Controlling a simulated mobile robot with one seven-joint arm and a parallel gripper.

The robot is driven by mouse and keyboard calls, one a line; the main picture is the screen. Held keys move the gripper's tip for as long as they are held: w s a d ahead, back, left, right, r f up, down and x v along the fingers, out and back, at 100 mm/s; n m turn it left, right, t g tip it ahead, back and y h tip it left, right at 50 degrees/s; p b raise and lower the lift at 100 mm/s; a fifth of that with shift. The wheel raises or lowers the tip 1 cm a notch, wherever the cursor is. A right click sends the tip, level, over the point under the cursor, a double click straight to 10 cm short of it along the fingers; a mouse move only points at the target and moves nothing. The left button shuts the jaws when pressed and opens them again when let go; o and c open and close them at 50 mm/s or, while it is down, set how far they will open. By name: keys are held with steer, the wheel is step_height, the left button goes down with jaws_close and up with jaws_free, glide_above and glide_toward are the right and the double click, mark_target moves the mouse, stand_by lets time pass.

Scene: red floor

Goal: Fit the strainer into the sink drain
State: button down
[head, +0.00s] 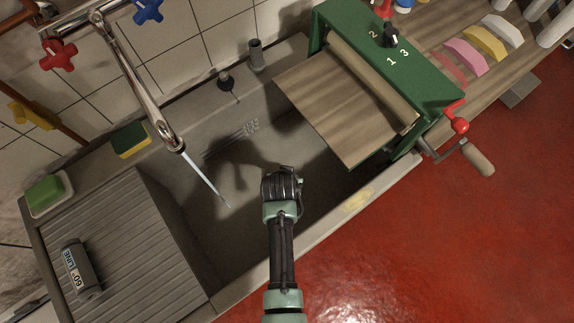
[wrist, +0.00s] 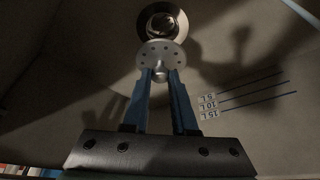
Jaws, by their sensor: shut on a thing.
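The strainer (wrist: 160,54) is a pale metal disc with small holes and a knob. My gripper (wrist: 160,76) is shut on the knob, its two blue fingers on either side. The sink drain (wrist: 162,17) is a dark round opening with a metal rim, just beyond the strainer in the wrist view. The disc's far edge meets or overlaps the rim's near edge in the picture; I cannot tell the height between them. In the head view my gripper (head: 283,176) is over the grey sink (head: 222,248) and hides the strainer and drain.
A tap (head: 150,100) runs a thin stream into the sink, left of my gripper. A green roller machine (head: 395,60) with a board overhangs the sink on the right. A ribbed drainboard (head: 125,235) lies left. A sponge (head: 130,139) sits on the back ledge.

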steer(key=shift+f+b, duration=2.4)
steer(key=shift+f, duration=0.6)
steer(key=shift+f, duration=0.1)
steer(key=shift+f+b, duration=0.3)
steer(key=shift+f, duration=0.15)
steer(key=shift+f, duration=0.4)
steer(key=c, duration=0.6)
jaws_free()
steer(key=shift+r, duration=0.1)
